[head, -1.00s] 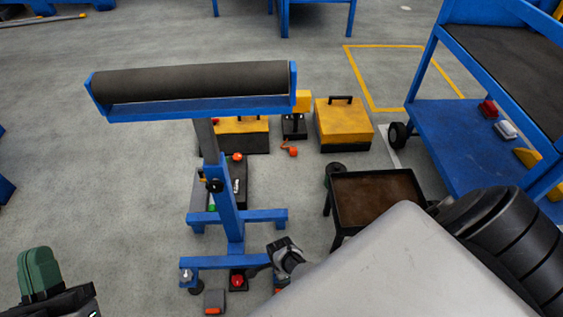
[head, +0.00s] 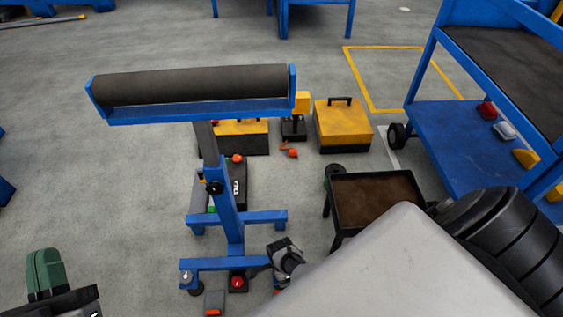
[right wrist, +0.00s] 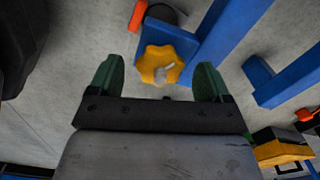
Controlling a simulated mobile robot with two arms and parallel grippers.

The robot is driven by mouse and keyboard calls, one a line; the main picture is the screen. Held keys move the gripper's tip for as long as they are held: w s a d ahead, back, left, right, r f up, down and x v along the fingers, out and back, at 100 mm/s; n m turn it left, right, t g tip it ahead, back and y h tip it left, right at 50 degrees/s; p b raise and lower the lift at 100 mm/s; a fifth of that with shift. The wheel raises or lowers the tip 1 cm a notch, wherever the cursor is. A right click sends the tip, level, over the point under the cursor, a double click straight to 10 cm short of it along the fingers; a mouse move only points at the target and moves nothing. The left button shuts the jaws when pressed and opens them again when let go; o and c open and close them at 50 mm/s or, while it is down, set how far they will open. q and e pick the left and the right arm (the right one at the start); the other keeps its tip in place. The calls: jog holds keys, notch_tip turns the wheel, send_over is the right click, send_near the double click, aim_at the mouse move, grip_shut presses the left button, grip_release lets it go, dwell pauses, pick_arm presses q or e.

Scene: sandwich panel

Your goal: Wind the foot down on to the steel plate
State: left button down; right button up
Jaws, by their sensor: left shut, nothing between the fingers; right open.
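The blue roller stand (head: 228,205) stands upright on the floor, with a dark roller on top and a low blue base. In the head view my right arm covers that corner of the base. A levelling foot (head: 196,289) shows at the base's left front corner. I cannot pick out the steel plate. My left gripper (head: 46,270) is shut and empty at lower left.
A brown-topped tray stand (head: 375,201) is right of the roller stand. Yellow-and-black cases (head: 343,122) sit behind it. A blue cart (head: 460,150) is at right. Small red-marked boxes (head: 237,281) lie by the base.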

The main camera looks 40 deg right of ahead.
notch_tip(320, 180, up, 3)
jog(key=shift+r+p, duration=0.1)
jog(key=shift+p, duration=0.95)
pick_arm(q)
notch_tip(320, 180, down, 11)
jog(key=s+a+g+y+p, duration=0.1)
jog(key=a+g+y+p, duration=0.2)
jog(key=g, duration=0.7)
pick_arm(e)
notch_tip(320, 180, up, 2)
jog(key=shift+r+b, duration=0.1)
jog(key=shift+b, duration=0.5)
notch_tip(320, 180, up, 2)
jog(key=shift+r+p, duration=0.2)
jog(key=shift+p, duration=0.65)
pick_arm(q)
jog(key=s+a+f+g+y+p, duration=0.1)
jog(key=s+a+f+g+y, duration=0.1)
jog(key=s+f+g, duration=0.3)
jog(key=shift+s+a+n+g+y+p, duration=0.35)
jog(key=shift+s+a+g, duration=0.35)
jog(key=shift+s+g, duration=1.85)
pick_arm(e)
jog(key=shift+r, duration=1.2)
pick_arm(q)
jog(key=shift+s+t, duration=0.5)
jog(key=shift+t, duration=0.05)
